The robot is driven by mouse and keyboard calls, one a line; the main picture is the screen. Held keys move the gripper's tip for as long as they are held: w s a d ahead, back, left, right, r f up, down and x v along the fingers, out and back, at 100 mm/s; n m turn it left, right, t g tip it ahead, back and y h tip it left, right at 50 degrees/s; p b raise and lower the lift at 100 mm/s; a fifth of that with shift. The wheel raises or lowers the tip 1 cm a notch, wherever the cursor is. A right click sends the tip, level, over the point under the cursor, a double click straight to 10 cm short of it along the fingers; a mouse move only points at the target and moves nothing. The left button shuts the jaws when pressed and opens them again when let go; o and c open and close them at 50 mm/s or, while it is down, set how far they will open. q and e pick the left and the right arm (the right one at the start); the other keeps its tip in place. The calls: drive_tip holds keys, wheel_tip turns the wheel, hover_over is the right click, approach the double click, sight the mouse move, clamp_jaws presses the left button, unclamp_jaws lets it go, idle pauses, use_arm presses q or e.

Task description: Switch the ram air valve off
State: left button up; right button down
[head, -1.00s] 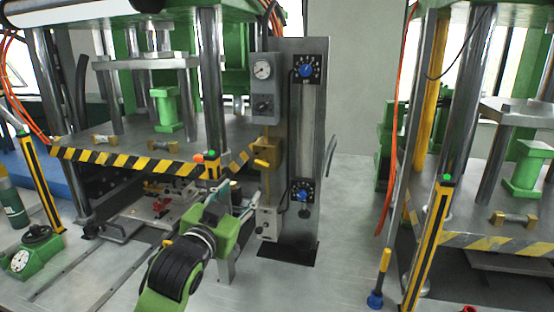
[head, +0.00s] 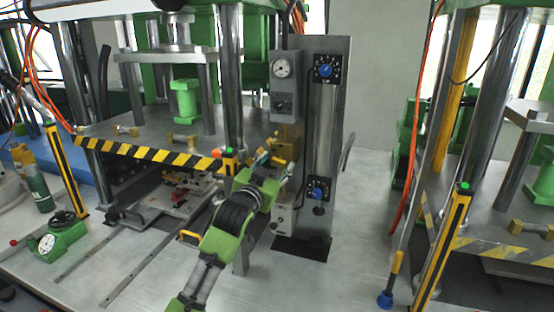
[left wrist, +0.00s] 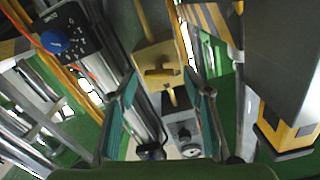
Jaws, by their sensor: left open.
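A control panel (head: 345,130) stands upright at centre in the head view. It carries a yellow valve box (head: 288,132), which seems to be the ram air valve. In the left wrist view the yellow valve (left wrist: 155,55) has a yellow handle (left wrist: 163,74) lying crosswise, ahead of and between my fingertips. My left gripper (head: 274,163) is open at the valve's lower left in the head view. Its two teal fingers also show in the left wrist view (left wrist: 161,82), apart with nothing between them. I cannot tell whether they touch the handle. My right gripper is not in view.
Above the valve are a gauge (head: 281,67) and a dark knob (head: 283,106); below it is a grey box (head: 284,218). Two blue dials (head: 325,70) (head: 318,193) sit on the panel. A press with a striped edge (head: 150,155) stands left.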

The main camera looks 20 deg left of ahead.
use_arm(q)
drive_tip(key=shift+w, duration=0.6)
drive_tip(key=shift+w+d, duration=0.1)
drive_tip(key=c, duration=1.1)
drive_tip(key=shift+r+n+p, duration=0.1)
drive_tip(key=shift+n+p, duration=0.45)
drive_tip(key=shift+n, duration=1.05)
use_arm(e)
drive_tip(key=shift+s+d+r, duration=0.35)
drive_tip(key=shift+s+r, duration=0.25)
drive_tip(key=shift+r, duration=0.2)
use_arm(q)
drive_tip(key=o, duration=1.1)
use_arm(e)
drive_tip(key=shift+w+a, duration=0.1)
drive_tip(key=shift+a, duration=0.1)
